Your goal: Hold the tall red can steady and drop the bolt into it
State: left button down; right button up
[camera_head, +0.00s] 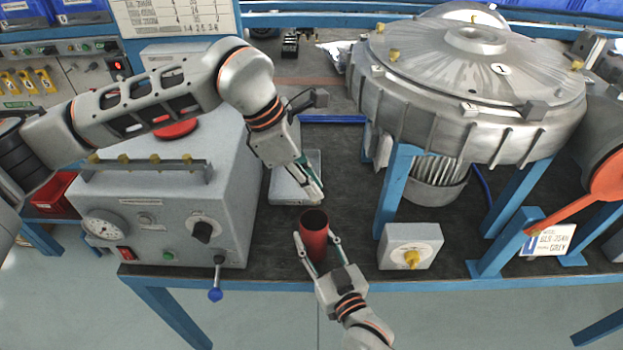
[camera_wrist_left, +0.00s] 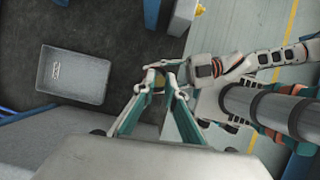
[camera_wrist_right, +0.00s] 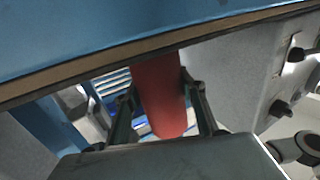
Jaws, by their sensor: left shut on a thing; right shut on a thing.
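The tall red can (camera_head: 314,243) stands upright with its open top up, near the bench's front edge. My right gripper (camera_head: 317,237) is shut around it, one finger on each side. The can (camera_wrist_right: 160,98) also shows between the fingers in the right wrist view. My left gripper (camera_head: 319,194) points down just above and behind the can's mouth. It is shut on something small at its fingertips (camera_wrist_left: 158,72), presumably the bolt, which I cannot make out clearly. The can is mostly hidden behind the fingers in the left wrist view.
A grey tray (camera_head: 283,192) lies behind the can, with a small light thing in it in the left wrist view (camera_wrist_left: 56,71). A grey control box (camera_head: 160,222) stands left. A small box with a yellow knob (camera_head: 410,246) and the blower (camera_head: 470,90) stand right.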

pick_arm(q)
jog(key=shift+f, duration=1.75)
jog(key=c, duration=2)
grip_release()
jog(key=v, duration=1.2)
